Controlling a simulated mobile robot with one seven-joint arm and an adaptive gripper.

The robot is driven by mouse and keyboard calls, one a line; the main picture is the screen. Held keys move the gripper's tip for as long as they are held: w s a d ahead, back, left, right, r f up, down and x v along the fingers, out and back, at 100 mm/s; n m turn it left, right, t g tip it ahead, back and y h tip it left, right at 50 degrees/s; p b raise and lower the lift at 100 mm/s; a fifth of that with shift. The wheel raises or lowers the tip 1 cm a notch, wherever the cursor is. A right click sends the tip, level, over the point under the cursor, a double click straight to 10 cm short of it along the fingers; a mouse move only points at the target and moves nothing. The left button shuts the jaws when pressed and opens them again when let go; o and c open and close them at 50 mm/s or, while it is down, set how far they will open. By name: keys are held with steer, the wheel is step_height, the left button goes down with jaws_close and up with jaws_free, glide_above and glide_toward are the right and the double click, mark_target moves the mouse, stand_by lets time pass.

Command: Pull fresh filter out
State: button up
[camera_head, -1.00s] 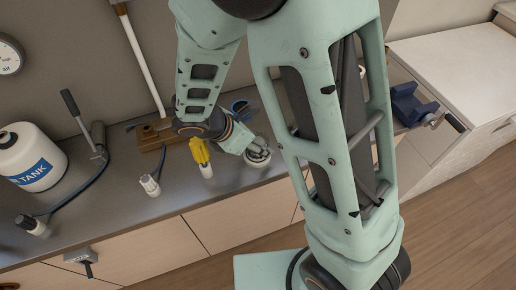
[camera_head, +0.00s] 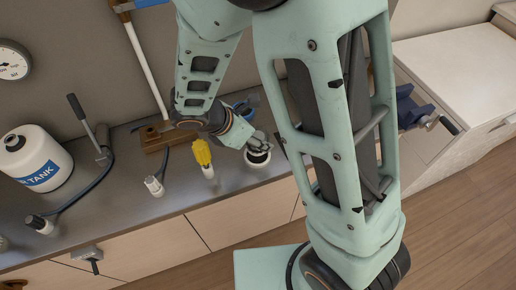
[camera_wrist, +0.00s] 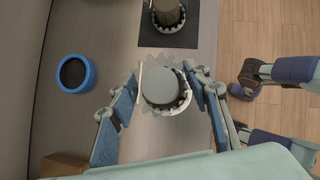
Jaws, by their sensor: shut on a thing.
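The fresh filter (camera_wrist: 158,86) seems to be the round grey cylinder with a pale toothed rim in the middle of the wrist view. My gripper (camera_wrist: 161,76) is shut on it, with one blue-padded finger on either side. In the head view my gripper (camera_head: 252,142) is at the counter's front edge, over a white round part with a dark band (camera_head: 258,156). My arm hides part of it. I cannot tell how far the filter stands out of any holder below it.
A similar toothed round part (camera_wrist: 166,12) sits on a dark square at the top of the wrist view. A blue-rimmed cup (camera_wrist: 75,73) stands to the left. A yellow-topped part (camera_head: 203,155), a white fitting (camera_head: 154,186) and a white tank (camera_head: 35,160) stand on the counter.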

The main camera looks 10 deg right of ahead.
steer(key=shift+r+p, duration=1)
steer(key=shift+r, duration=0.4)
